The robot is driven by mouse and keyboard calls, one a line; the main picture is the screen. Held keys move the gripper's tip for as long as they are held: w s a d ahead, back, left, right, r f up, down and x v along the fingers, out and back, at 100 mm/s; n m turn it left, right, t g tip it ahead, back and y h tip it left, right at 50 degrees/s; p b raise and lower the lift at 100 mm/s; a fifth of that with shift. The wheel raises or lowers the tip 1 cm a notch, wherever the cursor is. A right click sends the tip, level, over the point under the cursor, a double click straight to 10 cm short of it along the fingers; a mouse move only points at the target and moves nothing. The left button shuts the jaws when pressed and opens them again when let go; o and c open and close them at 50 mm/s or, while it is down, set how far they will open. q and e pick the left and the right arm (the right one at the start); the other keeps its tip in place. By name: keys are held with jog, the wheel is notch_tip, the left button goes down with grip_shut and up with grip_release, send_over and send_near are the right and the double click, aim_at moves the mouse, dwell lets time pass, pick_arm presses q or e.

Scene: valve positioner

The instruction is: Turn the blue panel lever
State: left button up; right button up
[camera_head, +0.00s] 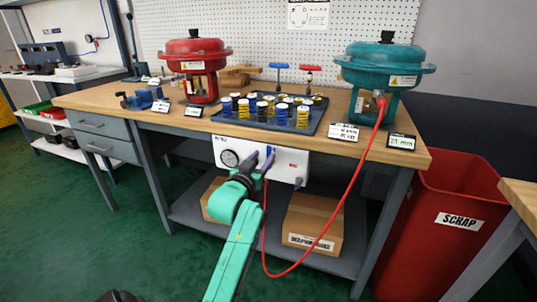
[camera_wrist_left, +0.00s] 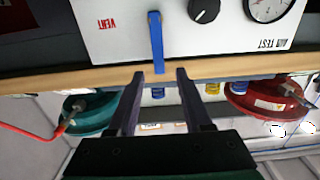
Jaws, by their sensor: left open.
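The blue panel lever (camera_head: 269,151) sits on the white panel (camera_head: 292,166) under the front edge of the workbench. It also shows in the left wrist view (camera_wrist_left: 156,40), where the picture is upside down, as a straight blue bar. My left gripper (camera_head: 262,160) is at the panel and partly covers it in the head view. In the left wrist view my left gripper (camera_wrist_left: 160,74) is open, with nothing held. Its two dark fingertips are spread to either side of the lever's end; I cannot tell if they touch it. My right gripper is not in view.
The panel carries a round gauge (camera_head: 230,158) and a black knob (camera_wrist_left: 204,10). A red hose (camera_head: 345,200) hangs from the teal actuator (camera_head: 385,65). A red actuator (camera_head: 195,55) and a tray (camera_head: 245,117) of springs stand on the bench. A red scrap bin (camera_head: 440,245) is right.

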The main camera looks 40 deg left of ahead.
aim_at(269, 150)
pick_arm(q)
jog(key=x, duration=0.4)
jog(key=shift+c, duration=0.3)
grip_shut()
dwell(1.1)
